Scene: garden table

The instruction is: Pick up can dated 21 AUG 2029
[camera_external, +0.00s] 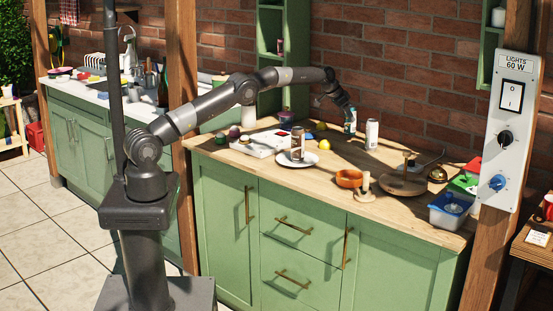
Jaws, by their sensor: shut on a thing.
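My gripper (350,111) is at the back of the wooden counter, pointing down and shut on a light can with a bluish part (350,125). I cannot tell whether this can touches the counter. A pale can (372,136) stands upright just to its right, close by. A brownish can (297,143) stands upright on or by a white plate (309,158), left of my gripper. Another small can-like item (279,47) is on the green wall shelf. No date print can be read on any can.
The brick wall is close behind my gripper.

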